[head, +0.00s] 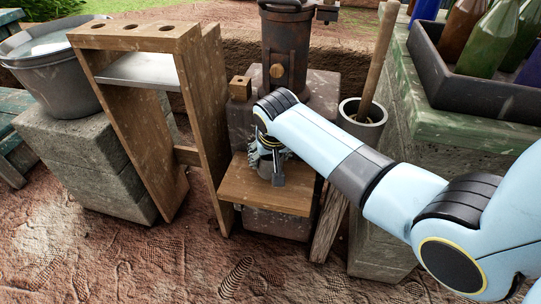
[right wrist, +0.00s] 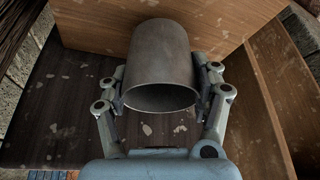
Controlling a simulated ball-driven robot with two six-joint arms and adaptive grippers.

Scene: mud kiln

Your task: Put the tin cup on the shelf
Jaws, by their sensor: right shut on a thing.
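The tin cup (right wrist: 158,55) is a plain grey metal cup, its open rim facing the camera in the right wrist view. My right gripper (right wrist: 162,88) has a finger on each side of the cup and is shut on it. In the head view my right gripper (head: 271,166) is over a low wooden shelf board (head: 262,196) in front of the dark block, and it largely hides the cup. I cannot tell whether the cup touches the board. My left gripper is not in view.
A tall wooden stand (head: 205,120) with holes in its top is left of the board. A rusty metal cylinder (head: 286,50) stands behind. A mortar with a pestle (head: 378,65) and a bottle crate (head: 452,75) are right. A bucket (head: 62,80) stands far left.

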